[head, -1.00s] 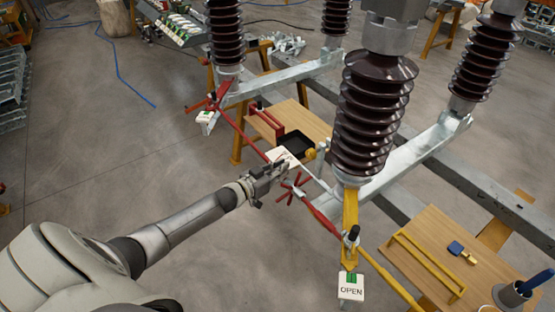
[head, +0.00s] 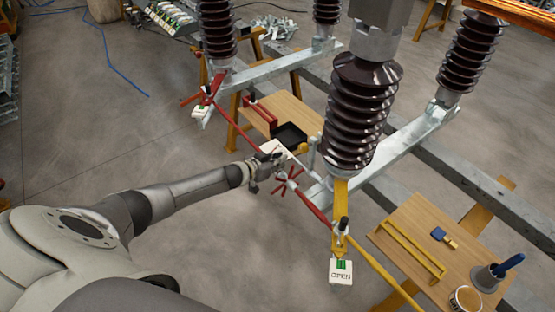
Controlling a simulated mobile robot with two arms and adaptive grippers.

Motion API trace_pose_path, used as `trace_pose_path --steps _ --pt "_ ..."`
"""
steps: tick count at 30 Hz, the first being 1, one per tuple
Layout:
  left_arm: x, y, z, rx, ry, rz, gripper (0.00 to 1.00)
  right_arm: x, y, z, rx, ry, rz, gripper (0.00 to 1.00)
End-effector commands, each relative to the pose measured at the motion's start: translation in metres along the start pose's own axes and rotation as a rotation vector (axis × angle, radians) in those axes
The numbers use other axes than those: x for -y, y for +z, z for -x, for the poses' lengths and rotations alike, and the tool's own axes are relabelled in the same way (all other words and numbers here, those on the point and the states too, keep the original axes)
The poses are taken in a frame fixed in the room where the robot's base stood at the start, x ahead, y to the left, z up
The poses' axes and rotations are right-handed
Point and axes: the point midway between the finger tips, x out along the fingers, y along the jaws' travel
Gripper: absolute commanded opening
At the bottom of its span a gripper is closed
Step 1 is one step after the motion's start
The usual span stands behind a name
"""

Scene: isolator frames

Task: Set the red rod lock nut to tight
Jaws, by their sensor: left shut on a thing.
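The red rod (head: 234,122) runs diagonally from the back left toward the near insulator. My left gripper (head: 272,168) is shut at the rod, right against the lock nut. The fingers cover part of the contact, and it is too small to tell which part of the nut they hold. How tight the nut sits cannot be seen. My right gripper is not in view.
The large brown insulator (head: 358,115) and grey steel beam (head: 395,160) stand just right of the gripper. A wooden table (head: 430,225) is at the right. Open floor (head: 120,150) lies left.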

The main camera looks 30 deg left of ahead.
Motion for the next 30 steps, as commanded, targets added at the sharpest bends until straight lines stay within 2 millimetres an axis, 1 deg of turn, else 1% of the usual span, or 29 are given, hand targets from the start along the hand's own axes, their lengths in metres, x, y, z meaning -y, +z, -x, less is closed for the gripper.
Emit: trace_pose_path --steps 8,9,13,23,26,30 --pt "0.001 0.000 0.000 0.000 -0.001 -0.001 0.00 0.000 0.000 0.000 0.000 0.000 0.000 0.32" --pt "0.001 0.000 0.000 0.000 -0.001 -0.001 0.16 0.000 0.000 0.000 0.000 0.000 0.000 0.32" --pt "0.000 0.000 0.000 0.000 -0.001 -0.001 0.32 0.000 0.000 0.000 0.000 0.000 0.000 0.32" --pt "0.000 0.000 0.001 0.000 0.000 0.000 0.33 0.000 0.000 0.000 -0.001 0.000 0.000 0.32" --pt "0.001 0.001 0.004 0.000 0.000 0.000 0.33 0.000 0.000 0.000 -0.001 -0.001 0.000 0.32" --pt "0.001 0.002 0.016 0.001 -0.001 0.000 0.33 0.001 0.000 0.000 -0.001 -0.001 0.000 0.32"
